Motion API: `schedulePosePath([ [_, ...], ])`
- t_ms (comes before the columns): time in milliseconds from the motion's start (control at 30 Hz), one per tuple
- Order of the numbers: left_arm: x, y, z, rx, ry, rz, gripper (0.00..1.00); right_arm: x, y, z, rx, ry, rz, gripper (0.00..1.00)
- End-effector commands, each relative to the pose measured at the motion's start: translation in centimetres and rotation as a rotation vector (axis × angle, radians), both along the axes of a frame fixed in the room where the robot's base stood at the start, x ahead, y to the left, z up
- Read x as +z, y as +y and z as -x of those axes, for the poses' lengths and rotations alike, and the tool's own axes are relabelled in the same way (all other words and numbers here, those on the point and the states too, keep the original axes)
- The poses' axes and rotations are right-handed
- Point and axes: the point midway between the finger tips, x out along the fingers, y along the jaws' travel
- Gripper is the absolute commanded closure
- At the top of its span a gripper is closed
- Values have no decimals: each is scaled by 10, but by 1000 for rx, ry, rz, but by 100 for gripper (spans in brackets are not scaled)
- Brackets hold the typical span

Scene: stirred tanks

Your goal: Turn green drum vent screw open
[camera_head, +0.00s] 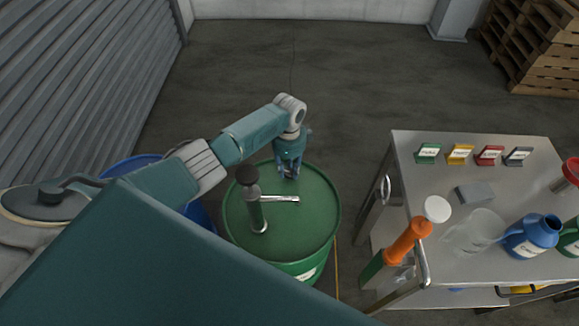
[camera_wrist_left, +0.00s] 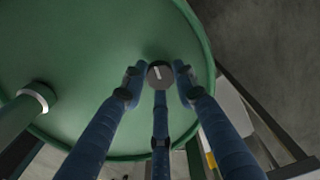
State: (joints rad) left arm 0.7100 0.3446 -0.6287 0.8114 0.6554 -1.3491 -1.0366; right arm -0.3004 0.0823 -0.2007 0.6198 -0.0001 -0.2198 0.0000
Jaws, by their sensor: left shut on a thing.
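The green drum (camera_head: 320,215) stands upright on the floor left of the metal cart, and its top fills much of the left wrist view (camera_wrist_left: 90,60). The vent screw (camera_wrist_left: 160,74) is a small round grey cap with a pale slot or mark, near the drum's rim. My left gripper (camera_head: 289,174) reaches down onto the drum top. In the left wrist view its blue fingers (camera_wrist_left: 158,82) are closed around the vent screw. In the head view the fingers hide the screw. My right gripper is not in view.
A hand pump (camera_head: 256,208) with a dark knob and metal spout rises from the drum top beside my gripper. A blue drum (camera_head: 130,165) stands behind my arm.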

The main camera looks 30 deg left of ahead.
Motion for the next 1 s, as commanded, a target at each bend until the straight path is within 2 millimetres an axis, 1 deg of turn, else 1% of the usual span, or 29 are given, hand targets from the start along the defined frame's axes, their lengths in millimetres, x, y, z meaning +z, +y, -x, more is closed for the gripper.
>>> schedulePosePath([
  [33,5,6,-3,43,-7,-9,98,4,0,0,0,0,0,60],
  [200,5,7,-3,173,-7,-11,98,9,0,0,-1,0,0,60],
  [400,4,7,-2,284,-5,-11,98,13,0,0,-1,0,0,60],
  [633,3,7,-1,353,-4,-13,98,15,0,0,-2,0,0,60],
  [1000,2,8,0,372,-2,-15,98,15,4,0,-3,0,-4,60],
])
